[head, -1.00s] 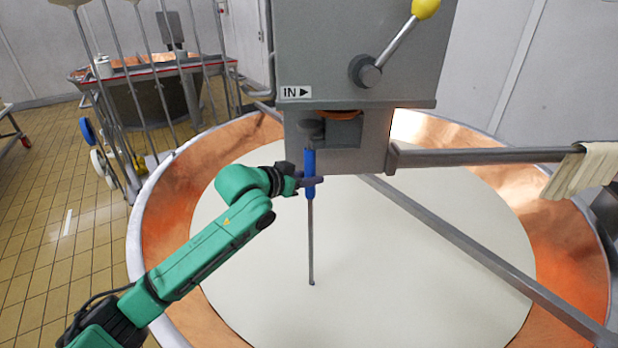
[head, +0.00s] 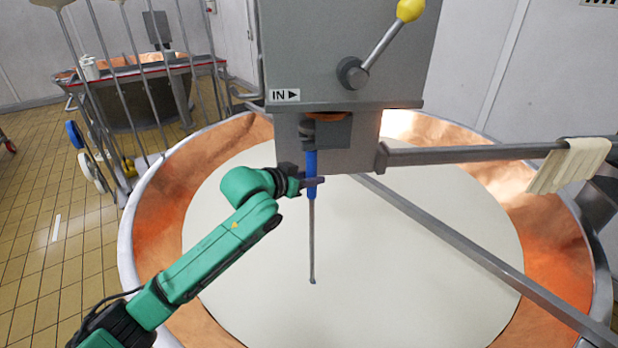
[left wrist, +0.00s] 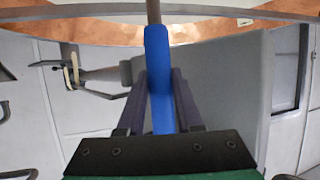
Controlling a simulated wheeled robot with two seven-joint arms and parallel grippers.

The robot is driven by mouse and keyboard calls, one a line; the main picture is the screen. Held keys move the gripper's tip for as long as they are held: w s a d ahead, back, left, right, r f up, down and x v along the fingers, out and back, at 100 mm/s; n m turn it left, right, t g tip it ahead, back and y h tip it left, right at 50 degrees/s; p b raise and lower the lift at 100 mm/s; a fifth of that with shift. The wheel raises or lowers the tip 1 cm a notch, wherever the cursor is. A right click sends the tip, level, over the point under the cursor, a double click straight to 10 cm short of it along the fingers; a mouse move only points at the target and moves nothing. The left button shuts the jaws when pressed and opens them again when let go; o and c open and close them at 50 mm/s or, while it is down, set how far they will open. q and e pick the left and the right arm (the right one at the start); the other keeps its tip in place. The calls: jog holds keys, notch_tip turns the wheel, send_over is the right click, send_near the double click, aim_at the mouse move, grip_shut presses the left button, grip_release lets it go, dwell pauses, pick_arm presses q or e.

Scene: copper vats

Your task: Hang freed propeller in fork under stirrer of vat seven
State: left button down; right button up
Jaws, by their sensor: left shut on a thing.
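The propeller is a thin grey rod (head: 312,245) with a blue sleeve (head: 311,172), held nearly upright over the white liquid. My left gripper (head: 314,182) is shut on the blue sleeve; in the left wrist view the sleeve (left wrist: 158,95) sits between both dark fingers. A dark round piece (head: 307,130) shows at the sleeve's top, in front of the left part of the recess (head: 334,130) under the grey stirrer housing (head: 345,55). I cannot tell whether it is seated in a fork. My right gripper is out of view.
The copper vat's rim (head: 126,235) surrounds the work area. A grey bar (head: 470,154) runs right from the housing, with a pale cloth (head: 570,165) on it. Another bar (head: 450,235) crosses the vat diagonally. Several long-handled tools (head: 140,85) stand at left.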

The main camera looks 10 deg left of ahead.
pick_arm(q)
jog(key=shift+r, duration=0.15)
jog(key=shift+w+d+p, duration=0.25)
jog(key=shift+d+p, duration=0.05)
jog(key=shift+d, duration=0.5)
jog(key=shift+w+d+p, duration=0.25)
jog(key=shift+d+p, duration=0.05)
jog(key=shift+d, duration=0.45)
jog(key=shift+f, duration=0.25)
jog(key=shift+f, duration=0.65)
jog(key=shift+d+f, duration=0.15)
jog(key=shift+f, duration=0.05)
dwell(0.7)
